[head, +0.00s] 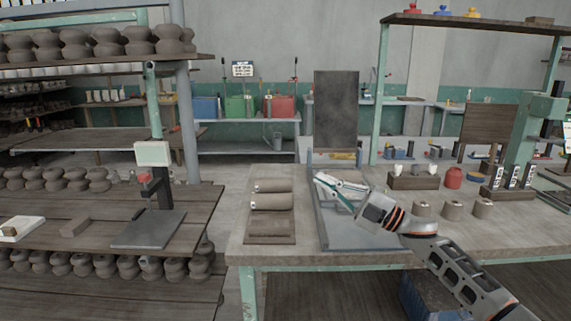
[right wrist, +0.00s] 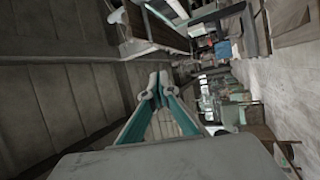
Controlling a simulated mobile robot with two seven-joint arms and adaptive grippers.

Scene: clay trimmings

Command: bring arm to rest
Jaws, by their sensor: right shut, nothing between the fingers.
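My right arm comes in from the lower right in the head view and reaches over the workbench (head: 385,257). Its gripper (head: 322,183) is above the grey metal tray (head: 350,238) at the middle of the bench. The fingers are shut and hold nothing. In the right wrist view the fingertips (right wrist: 155,82) meet, and the room appears turned on its side. My left gripper is not in view.
Left of the tray, clay rolls (head: 271,202) lie on a dark board (head: 269,239). Right of my gripper are several small clay pieces (head: 452,210), a red jar (head: 453,177) and a wooden box (head: 413,181). A dark upright panel (head: 336,110) stands behind.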

